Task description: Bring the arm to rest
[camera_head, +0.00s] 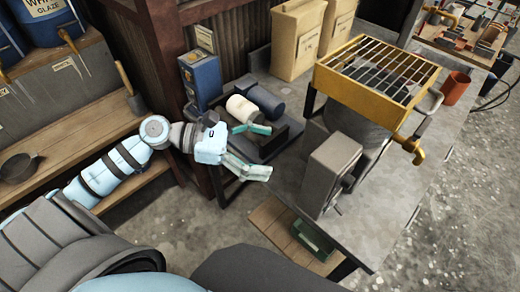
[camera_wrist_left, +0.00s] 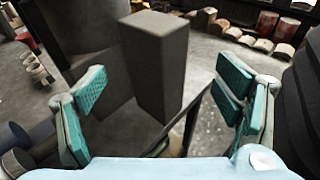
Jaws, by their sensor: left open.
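My left arm (camera_head: 115,165) reaches in from the left in the head view, its forearm passing over the wooden shelf. My left gripper (camera_head: 262,151) is open beside the left edge of the grey worktop, with nothing seen between its teal-padded fingers. In the left wrist view the two fingers of this gripper (camera_wrist_left: 163,85) stand wide apart. A dark grey upright box (camera_wrist_left: 157,62) shows between and beyond them, apart from the pads. The same view shows no held thing. My right gripper is not in view.
The worktop (camera_head: 430,180) holds a grey metal box (camera_head: 329,172), a yellow grate (camera_head: 378,70), a cream-ended roller (camera_head: 241,108), a blue box (camera_head: 200,78) and beige bags (camera_head: 297,38). A brown post (camera_head: 166,60) stands close behind my left wrist. Concrete floor (camera_head: 190,230) lies open below.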

